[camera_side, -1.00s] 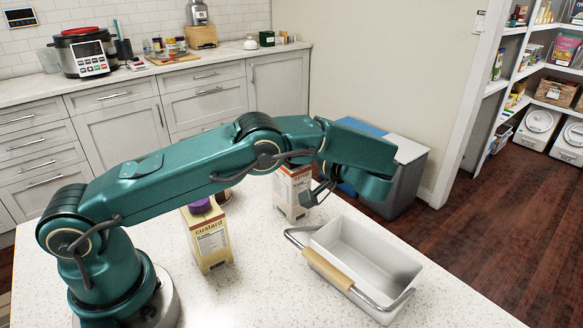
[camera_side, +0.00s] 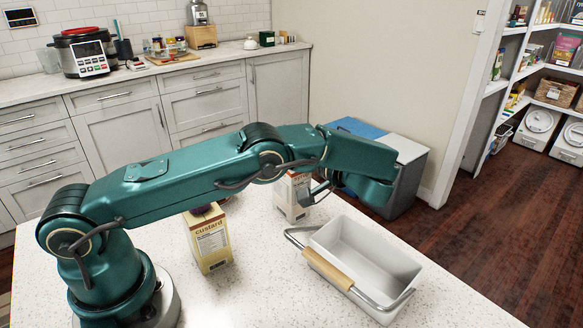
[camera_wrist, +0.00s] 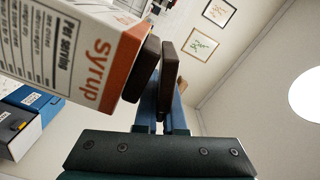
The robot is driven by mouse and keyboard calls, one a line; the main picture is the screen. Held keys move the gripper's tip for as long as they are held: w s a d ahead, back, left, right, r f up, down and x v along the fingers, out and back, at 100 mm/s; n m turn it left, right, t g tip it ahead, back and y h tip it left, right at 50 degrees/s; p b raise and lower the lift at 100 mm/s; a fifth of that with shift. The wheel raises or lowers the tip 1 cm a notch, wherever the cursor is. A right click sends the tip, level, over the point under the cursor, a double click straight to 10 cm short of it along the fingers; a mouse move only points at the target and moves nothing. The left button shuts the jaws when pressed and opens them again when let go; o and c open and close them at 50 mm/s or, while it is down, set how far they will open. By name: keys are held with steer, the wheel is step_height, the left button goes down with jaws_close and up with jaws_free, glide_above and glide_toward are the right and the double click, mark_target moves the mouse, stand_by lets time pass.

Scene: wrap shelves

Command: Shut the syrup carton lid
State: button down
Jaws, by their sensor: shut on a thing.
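The syrup carton (camera_side: 291,203) stands on the counter, white with an orange band, its top hidden behind my arm in the side view. My gripper (camera_side: 310,196) is low at the carton's right side. In the wrist view my gripper (camera_wrist: 158,65) has its dark fingers close together beside the carton's orange top end, shut on the lid. The lid is mostly hidden by the fingers, so its angle cannot be told.
A custard carton (camera_side: 212,244) stands left of the syrup carton, its purple cap partly behind my arm. A white basket (camera_side: 375,250) with a wooden handle stands at the right. The front of the counter (camera_side: 270,295) is clear.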

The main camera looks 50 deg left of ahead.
steer(key=c, duration=1)
jaws_free()
steer(key=shift+s+d, duration=0.15)
steer(key=shift+d, duration=2.4)
